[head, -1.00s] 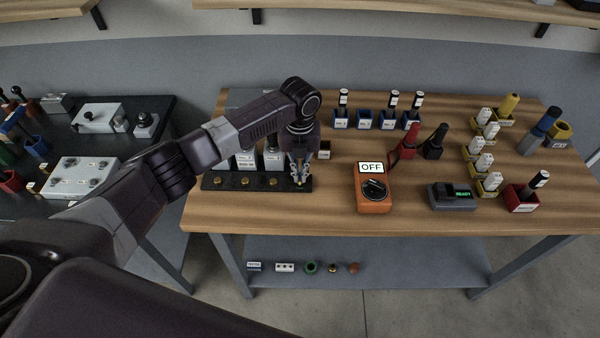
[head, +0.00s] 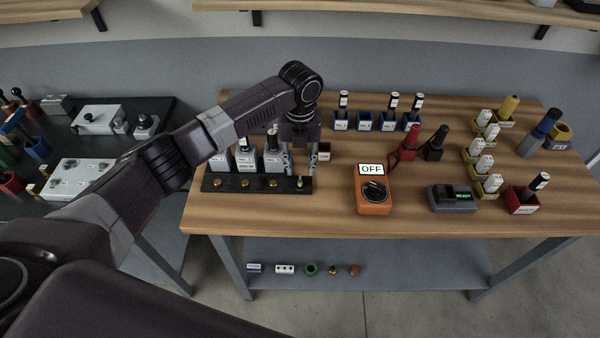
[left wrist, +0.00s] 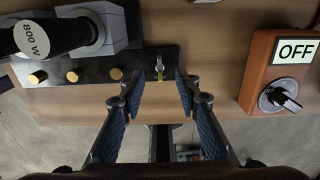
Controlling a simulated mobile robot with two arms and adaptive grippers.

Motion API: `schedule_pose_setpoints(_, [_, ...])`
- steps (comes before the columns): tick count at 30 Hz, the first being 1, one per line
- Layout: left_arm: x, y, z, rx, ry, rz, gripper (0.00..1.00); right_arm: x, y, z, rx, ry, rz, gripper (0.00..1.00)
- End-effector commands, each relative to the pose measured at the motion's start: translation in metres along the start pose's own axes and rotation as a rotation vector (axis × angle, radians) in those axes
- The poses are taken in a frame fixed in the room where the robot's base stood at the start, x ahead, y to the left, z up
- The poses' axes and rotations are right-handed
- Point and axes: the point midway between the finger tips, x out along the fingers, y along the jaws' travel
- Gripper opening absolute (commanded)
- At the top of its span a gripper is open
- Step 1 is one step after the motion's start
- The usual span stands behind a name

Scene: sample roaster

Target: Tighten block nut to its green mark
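A black block rail (head: 208,185) lies along the table's left front edge, with several brass nuts on it. At its right end stands a small upright fitting (head: 299,183). In the left wrist view a metal piece with a brass stem (left wrist: 160,72) stands between my fingers, apart from both. I cannot tell for sure that it is the block nut. My left gripper (head: 298,160) is open and empty above and just behind the rail's right end; it also shows in the left wrist view (left wrist: 159,80). I cannot make out a green mark. My right gripper is not in view.
Grey blocks (head: 271,156) with black-handled parts stand on the rail, left of my gripper. An orange meter (head: 374,204) reading OFF stands to the right. Blue holders (head: 388,122) stand behind. The wood between rail and meter is clear.

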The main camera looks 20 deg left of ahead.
Motion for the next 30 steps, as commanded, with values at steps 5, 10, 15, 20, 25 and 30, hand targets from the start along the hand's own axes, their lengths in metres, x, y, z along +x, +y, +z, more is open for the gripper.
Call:
schedule_pose_setpoints(5, [-0.041,0.0,0.001,-0.001,-0.004,-0.001,0.3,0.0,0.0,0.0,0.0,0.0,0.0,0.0])
schedule_pose_setpoints(10, [-0.067,0.0,0.001,0.0,-0.002,0.0,0.3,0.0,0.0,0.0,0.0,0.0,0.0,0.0])
schedule_pose_setpoints(15, [-0.078,0.001,0.0,-0.001,0.0,0.001,0.3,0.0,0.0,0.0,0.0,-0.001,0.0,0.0])
schedule_pose_setpoints(20, [-0.079,0.001,0.0,-0.001,0.0,0.001,0.3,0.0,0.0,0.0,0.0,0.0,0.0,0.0])
schedule_pose_setpoints(25, [-0.079,0.001,0.0,-0.001,0.0,0.001,0.3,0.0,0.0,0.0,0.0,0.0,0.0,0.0])
schedule_pose_setpoints(30, [-0.078,0.001,0.0,-0.002,0.001,0.0,0.3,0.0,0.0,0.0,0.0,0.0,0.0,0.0])
